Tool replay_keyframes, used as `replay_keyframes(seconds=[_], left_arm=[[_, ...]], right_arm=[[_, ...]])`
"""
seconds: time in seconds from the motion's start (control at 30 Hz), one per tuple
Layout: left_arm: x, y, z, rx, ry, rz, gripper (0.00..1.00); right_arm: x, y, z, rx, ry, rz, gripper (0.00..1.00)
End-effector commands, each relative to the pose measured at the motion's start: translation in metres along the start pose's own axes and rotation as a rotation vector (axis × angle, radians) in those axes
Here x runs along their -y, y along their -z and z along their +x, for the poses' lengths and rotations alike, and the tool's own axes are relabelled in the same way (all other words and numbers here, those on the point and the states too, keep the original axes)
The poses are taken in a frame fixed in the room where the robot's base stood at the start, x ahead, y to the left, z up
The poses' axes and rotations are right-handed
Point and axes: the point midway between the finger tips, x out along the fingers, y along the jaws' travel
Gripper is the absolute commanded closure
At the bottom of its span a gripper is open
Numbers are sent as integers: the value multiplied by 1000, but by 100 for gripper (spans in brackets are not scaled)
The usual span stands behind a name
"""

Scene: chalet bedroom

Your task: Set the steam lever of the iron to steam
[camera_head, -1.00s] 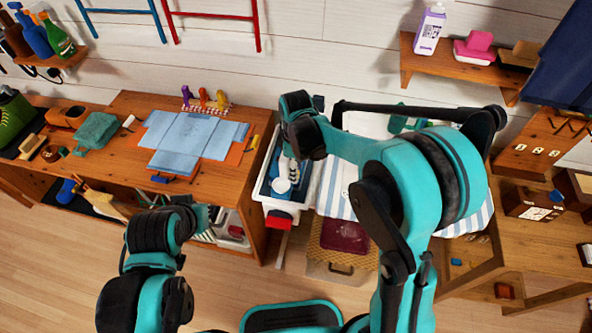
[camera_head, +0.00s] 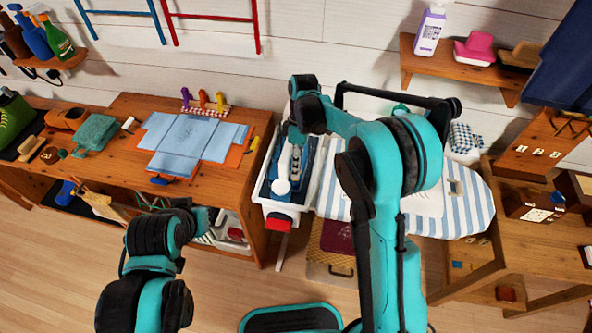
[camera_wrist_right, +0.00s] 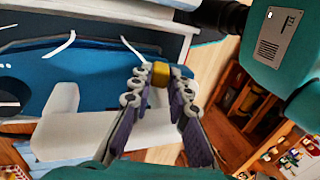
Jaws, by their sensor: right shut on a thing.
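The iron (camera_head: 283,172), blue and white, sits in a white tray (camera_head: 270,205) at the left end of the striped ironing board. In the right wrist view its blue body (camera_wrist_right: 100,75) and white handle (camera_wrist_right: 60,135) fill the left side. My right gripper (camera_wrist_right: 158,84) is shut on a small yellow block (camera_wrist_right: 160,72), which looks like the steam lever.
The striped ironing board (camera_head: 470,210) lies right of the tray. A wooden workbench (camera_head: 235,190) with blue cloth pieces (camera_head: 190,135) stands left of it. A wooden table (camera_head: 470,280) is at the right.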

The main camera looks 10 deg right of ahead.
Motion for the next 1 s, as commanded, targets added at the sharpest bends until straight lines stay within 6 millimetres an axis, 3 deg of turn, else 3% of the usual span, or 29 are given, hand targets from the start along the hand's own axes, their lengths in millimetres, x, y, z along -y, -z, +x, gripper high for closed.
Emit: replay_keyframes(seconds=[0.2,0.57,0.6,0.67,1.0], left_arm=[[0,-1,2,0,0,0,100],[0,-1,2,0,0,0,100],[0,-1,2,0,0,0,100],[0,-1,2,0,0,0,100],[0,-1,2,0,0,0,100]], right_arm=[[-8,0,1,-3,135,0,100],[-8,0,0,-4,155,-1,100],[-8,0,0,-4,155,-1,78],[-8,0,0,-4,155,-1,62],[-8,0,-1,-3,155,0,62]])
